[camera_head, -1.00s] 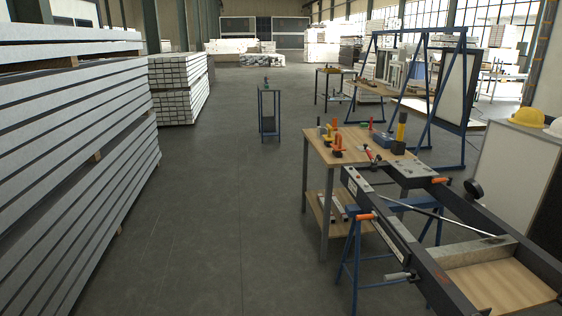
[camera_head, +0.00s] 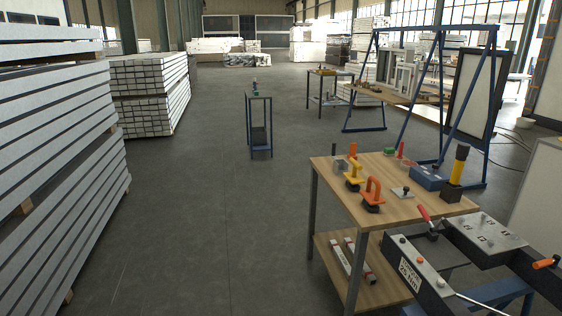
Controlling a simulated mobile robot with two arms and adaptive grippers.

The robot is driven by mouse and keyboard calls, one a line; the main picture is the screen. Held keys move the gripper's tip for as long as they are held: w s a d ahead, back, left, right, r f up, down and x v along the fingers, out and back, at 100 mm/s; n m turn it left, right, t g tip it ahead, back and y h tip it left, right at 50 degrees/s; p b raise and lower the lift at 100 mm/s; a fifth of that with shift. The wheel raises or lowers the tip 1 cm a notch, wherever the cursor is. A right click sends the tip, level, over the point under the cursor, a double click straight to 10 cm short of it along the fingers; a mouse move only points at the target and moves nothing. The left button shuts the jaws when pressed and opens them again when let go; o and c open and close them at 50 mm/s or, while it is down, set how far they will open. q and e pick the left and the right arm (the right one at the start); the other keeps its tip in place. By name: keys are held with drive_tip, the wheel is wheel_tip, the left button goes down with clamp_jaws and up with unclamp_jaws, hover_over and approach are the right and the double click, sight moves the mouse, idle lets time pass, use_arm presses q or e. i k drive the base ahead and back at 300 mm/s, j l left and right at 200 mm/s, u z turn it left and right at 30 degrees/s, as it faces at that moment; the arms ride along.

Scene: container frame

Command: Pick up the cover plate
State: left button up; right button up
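A small light metal plate (camera_head: 402,193) with a dark knob-like part lies on the wooden worktable (camera_head: 395,208) at the right. A larger grey plate with holes (camera_head: 487,238) lies on the dark frame (camera_head: 425,277) at the lower right. I cannot tell for sure which of them is the cover plate. Neither of my grippers is in view.
Orange and yellow handled tools (camera_head: 371,193), a blue box (camera_head: 430,178) and a yellow-black tool (camera_head: 457,172) stand on the worktable. A blue stand (camera_head: 441,150) is behind it. Stacked panels (camera_head: 60,170) line the left.

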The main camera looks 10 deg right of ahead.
sight(402, 192)
drive_tip(key=i+j+z, duration=0.15)
drive_tip(key=i+z, duration=0.3)
drive_tip(key=i, duration=0.2)
drive_tip(key=i+j+z, duration=0.4)
drive_tip(key=i, duration=0.2)
drive_tip(key=i+j+z, duration=0.45)
drive_tip(key=i+j, duration=0.05)
drive_tip(key=i, duration=0.05)
